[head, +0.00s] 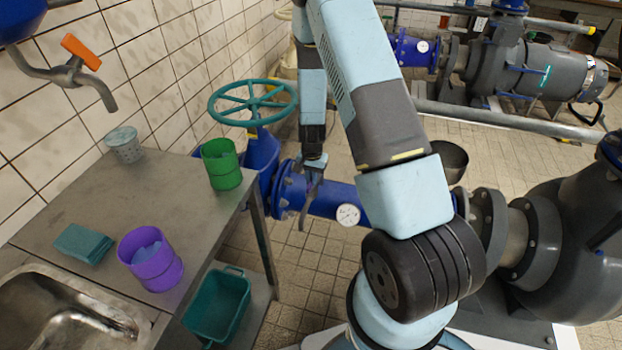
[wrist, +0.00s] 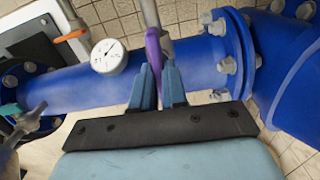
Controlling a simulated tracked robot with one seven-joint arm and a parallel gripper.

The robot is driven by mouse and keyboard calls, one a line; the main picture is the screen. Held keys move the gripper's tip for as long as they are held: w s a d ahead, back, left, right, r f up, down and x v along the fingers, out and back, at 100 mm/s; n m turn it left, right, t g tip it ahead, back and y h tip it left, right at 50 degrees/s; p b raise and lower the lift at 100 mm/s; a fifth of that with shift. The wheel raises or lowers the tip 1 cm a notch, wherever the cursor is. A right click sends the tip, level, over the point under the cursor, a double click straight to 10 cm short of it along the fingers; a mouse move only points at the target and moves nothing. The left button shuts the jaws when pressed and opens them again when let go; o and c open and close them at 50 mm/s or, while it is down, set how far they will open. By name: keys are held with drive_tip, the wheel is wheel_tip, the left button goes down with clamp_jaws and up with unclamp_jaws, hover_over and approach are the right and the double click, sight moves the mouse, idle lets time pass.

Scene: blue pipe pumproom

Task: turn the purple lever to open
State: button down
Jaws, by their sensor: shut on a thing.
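The purple lever (wrist: 153,48) stands up in the middle of the wrist view, in front of the blue pipe (wrist: 200,72). My gripper (wrist: 157,82) is shut on the lever, with one blue-grey finger on each side of it. The lever's lower end is hidden between the fingers. In the head view my gripper (head: 313,163) hangs over the same blue pipe (head: 325,198), right of the workbench. The lever is too small and covered there to make out clearly.
A round gauge (head: 348,215) sits on the pipe, close to my gripper. A teal handwheel (head: 253,102) stands left of my arm. The steel workbench (head: 85,195) holds a green cup (head: 221,165) and a purple cup (head: 150,262). An orange-handled tap (head: 80,55) is on the wall.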

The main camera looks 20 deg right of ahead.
drive_tip(key=shift+w+r+n, duration=0.1)
drive_tip(key=shift+w+n, duration=0.15)
drive_tip(key=shift+n, duration=0.25)
drive_tip(key=c, duration=1.2)
unclamp_jaws()
drive_tip(key=shift+s, duration=0.15)
drive_tip(key=shift+o, duration=0.2)
wheel_tip(320, 180, up, 14)
drive_tip(key=shift+f, duration=0.25)
